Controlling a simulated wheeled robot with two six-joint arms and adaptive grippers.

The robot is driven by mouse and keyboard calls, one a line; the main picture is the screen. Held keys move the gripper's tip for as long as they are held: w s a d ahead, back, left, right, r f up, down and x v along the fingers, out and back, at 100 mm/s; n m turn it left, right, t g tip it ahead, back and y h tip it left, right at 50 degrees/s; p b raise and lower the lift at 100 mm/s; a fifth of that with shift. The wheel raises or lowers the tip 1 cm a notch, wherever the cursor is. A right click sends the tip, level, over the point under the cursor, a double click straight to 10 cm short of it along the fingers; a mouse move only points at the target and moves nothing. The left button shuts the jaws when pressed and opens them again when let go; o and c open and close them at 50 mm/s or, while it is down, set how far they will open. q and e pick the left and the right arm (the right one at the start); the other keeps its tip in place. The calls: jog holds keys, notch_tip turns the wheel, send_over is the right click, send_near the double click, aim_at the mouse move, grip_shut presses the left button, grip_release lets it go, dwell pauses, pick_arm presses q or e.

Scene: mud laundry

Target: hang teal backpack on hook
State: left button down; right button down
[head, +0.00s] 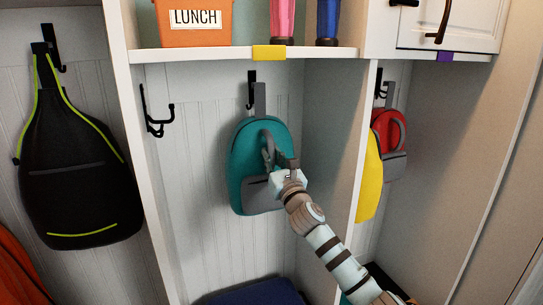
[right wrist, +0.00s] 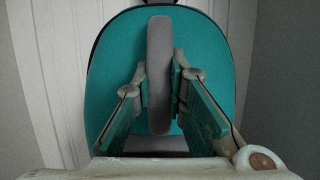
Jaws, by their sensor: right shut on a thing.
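The teal backpack (head: 244,165) is upright against the back panel of the middle cubby, clear of the bench. Its grey top loop (head: 259,97) overlaps a black hook (head: 251,77) on the back panel; I cannot tell whether the loop is around the hook or just in front of it. My right gripper (head: 279,160) is at the backpack's front. In the right wrist view the right gripper (right wrist: 159,85) is shut on the backpack's grey front handle (right wrist: 159,60), with the teal backpack (right wrist: 115,60) filling the area behind. My left gripper is out of view.
Another black hook (head: 155,112) is on the cubby's left side. A black backpack (head: 75,170) hangs at left; yellow (head: 368,180) and red (head: 386,128) bags are at right. A shelf (head: 230,53) runs above, and a dark blue item (head: 255,293) lies below.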

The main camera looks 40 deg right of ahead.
jog(key=shift+f+b, duration=0.35)
jog(key=shift+f, duration=0.2)
jog(key=c, duration=1.5)
grip_release()
jog(key=shift+s+a+r, duration=0.1)
jog(key=shift+c, duration=0.2)
jog(key=s+r+b+v, duration=0.1)
jog(key=r+b+v, duration=0.1)
jog(key=v, duration=1)
jog(key=shift+s+a+r, duration=0.2)
jog(key=shift+s+r, duration=0.05)
jog(key=shift+r, duration=0.05)
